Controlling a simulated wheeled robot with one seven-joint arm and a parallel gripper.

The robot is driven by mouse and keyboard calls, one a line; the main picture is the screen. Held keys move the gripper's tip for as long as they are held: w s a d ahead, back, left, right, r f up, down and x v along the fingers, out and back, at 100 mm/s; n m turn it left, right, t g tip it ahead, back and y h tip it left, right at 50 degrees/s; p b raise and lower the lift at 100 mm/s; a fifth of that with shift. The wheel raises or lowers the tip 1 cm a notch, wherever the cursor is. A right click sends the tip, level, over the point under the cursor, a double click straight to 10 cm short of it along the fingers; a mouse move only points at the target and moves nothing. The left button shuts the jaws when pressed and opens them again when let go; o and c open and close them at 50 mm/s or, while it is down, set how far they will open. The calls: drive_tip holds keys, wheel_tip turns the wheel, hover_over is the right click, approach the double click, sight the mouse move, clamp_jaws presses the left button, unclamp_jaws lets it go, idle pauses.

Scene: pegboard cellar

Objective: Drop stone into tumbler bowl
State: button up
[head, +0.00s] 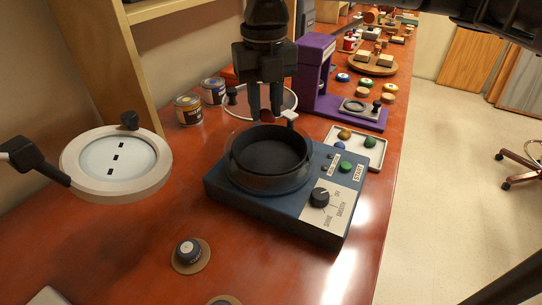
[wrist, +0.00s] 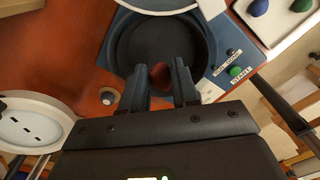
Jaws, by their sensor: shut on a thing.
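The tumbler is a blue machine (head: 225,195) with a dark round bowl (head: 270,152) inside a clear rim. The bowl also shows in the wrist view (wrist: 145,40). My gripper (head: 265,117) points down over the back part of the bowl in the head view. In the wrist view my gripper (wrist: 159,72) is shut on a dark red stone (wrist: 160,76), held between the fingertips with the bowl behind it. A clear round lid (head: 284,101) stands raised behind the bowl.
A white tray (head: 377,160) with several coloured stones lies right of the tumbler. A purple stand (head: 312,75) is behind it. A magnifier lamp (head: 160,182) is at the left, with paint tins (head: 188,110) behind. A small round knob (head: 189,252) sits in front.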

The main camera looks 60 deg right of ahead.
drive_tip(key=o, duration=1.1)
drive_tip(key=shift+r, duration=3.95)
